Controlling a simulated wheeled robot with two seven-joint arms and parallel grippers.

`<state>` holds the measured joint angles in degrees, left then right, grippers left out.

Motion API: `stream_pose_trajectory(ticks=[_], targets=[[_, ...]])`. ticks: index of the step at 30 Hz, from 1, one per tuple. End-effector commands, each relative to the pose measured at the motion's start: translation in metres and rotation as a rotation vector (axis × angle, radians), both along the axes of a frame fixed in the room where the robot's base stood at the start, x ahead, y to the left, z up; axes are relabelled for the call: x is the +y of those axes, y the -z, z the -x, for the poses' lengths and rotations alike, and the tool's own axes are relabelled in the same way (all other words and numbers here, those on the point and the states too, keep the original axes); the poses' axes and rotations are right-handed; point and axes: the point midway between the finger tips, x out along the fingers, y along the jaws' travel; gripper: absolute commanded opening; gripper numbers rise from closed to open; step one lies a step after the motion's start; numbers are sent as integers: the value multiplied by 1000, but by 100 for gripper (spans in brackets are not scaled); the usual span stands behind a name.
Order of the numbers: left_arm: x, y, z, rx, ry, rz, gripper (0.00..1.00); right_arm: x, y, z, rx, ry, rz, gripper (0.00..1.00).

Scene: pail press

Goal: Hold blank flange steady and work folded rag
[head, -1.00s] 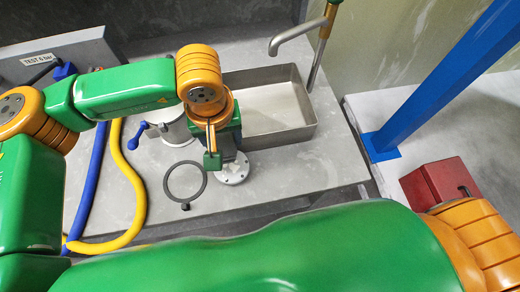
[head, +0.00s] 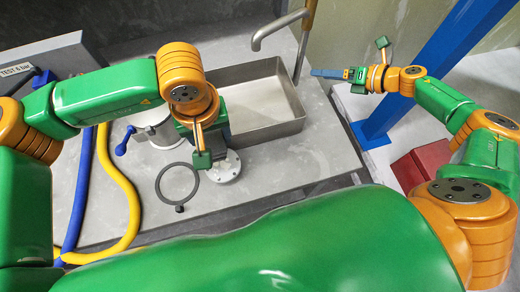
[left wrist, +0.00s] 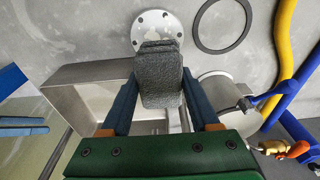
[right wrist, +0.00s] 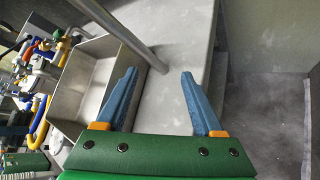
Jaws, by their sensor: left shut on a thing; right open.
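The folded rag (left wrist: 160,80) is a dark grey pad between the blue fingers of my left gripper (left wrist: 158,92), which is shut on it. The blank flange (left wrist: 152,27) is a pale round disc with bolt holes around its edge; the rag overlaps it in the left wrist view. I cannot tell whether they touch. In the head view the flange (head: 227,168) lies on the grey bench, partly hidden by my left gripper. My right gripper (head: 327,73) is open and empty, out to the right of the basin; its spread blue fingers also show in the right wrist view (right wrist: 160,80).
A steel basin (head: 298,127) with a tap (head: 273,27) stands behind the flange. A dark ring (head: 160,184) lies left of it. A metal pot (head: 150,130), yellow hose (head: 128,200) and blue hose (head: 78,190) are further left. A blue post (head: 425,70) and red box (head: 425,160) stand right.

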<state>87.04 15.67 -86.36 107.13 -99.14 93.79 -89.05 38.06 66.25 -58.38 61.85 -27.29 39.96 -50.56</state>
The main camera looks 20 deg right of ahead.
Motion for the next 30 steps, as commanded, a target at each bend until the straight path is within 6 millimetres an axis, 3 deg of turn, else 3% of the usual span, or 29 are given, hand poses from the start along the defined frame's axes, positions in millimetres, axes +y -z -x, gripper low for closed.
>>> stream_pose_trajectory(ticks=[3, 6, 11, 13, 15, 18, 23, 30], targets=[[0, 0, 0, 0, 0, 0, 17, 55, -34, 29, 63, -213, -183, 69], [0, 0, 0, 0, 0, 0, 17, 98, -49, 68, 65, -474, -246, 69], [0, 0, 0, 0, 0, 0, 17, 145, -39, 149, -218, -1052, -183, 69], [0, 0, 0, 0, 0, 0, 17, 165, -26, 179, -396, -1256, -164, 69], [0, 0, 0, 0, 0, 0, 17, 193, -3, 175, -510, -1271, -85, 69], [0, 0, 0, 0, 0, 0, 17, 220, 19, 167, -632, -1245, 21, 69], [0, 0, 0, 0, 0, 0, 17, 237, 35, 157, -723, -1199, 127, 69], [0, 0, 0, 0, 0, 0, 17, 262, 45, 156, -730, -1195, 139, 69]])
